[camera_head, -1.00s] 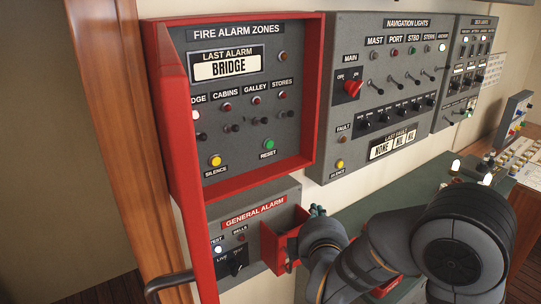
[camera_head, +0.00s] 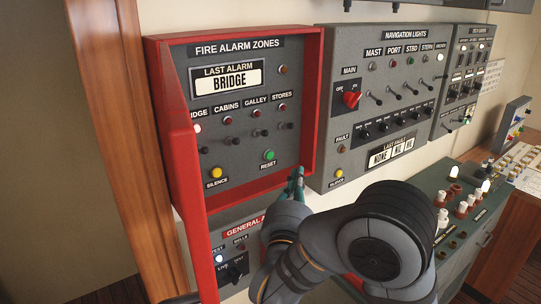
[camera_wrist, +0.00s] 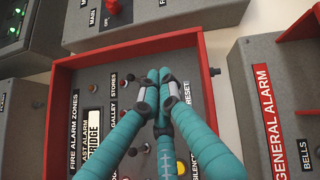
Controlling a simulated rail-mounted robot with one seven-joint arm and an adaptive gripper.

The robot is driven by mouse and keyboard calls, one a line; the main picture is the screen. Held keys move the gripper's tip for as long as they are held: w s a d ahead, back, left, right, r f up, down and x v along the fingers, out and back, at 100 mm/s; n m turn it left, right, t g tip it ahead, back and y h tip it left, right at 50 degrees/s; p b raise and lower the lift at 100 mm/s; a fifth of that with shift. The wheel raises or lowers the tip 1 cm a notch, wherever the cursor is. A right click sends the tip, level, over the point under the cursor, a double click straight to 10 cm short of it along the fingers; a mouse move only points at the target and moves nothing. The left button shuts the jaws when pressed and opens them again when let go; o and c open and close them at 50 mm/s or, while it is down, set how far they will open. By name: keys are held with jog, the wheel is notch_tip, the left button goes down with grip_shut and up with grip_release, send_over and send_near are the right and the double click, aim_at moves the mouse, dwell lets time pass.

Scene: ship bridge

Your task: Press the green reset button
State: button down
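The green reset button (camera_head: 268,155) is at the lower right inside the red-framed fire alarm panel (camera_head: 318,100), above its RESET label. My gripper (camera_head: 297,178) is at the panel's lower right corner, right of and below the button in the head view. In the wrist view my gripper's teal fingers (camera_wrist: 158,78) are drawn together, with nothing seen between them. They point over the panel face beside the RESET label (camera_wrist: 187,92). The green button is not seen there, apparently hidden behind the fingers. I cannot tell how far the fingertips are from the panel.
The red frame's raised rim stands around the panel. The yellow silence button (camera_head: 216,173) is left of the green one. The general alarm box (camera_head: 232,250) lies below, partly hidden by my arm. The navigation lights panel (camera_head: 385,90) is at the right, with switches and knobs.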

aim_at(270, 156)
jog(key=shift+w+a+p, duration=0.6)
jog(key=shift+w+a, duration=0.6)
jog(key=shift+w, duration=0.3)
jog(key=shift+w+a+p, duration=0.55)
jog(key=shift+w+a, duration=0.65)
jog(key=shift+w, duration=0.3)
jog(key=shift+w+a, duration=0.3)
jog(key=shift+w+a+p, duration=0.25)
jog(key=shift+w+p, duration=0.05)
jog(key=shift+s+d, duration=0.1)
jog(key=shift+s, duration=0.05)
jog(key=shift+s+d+b, duration=0.4)
jog(key=shift+s+d, duration=0.05)
jog(key=shift+s, duration=0.05)
dwell(0.3)
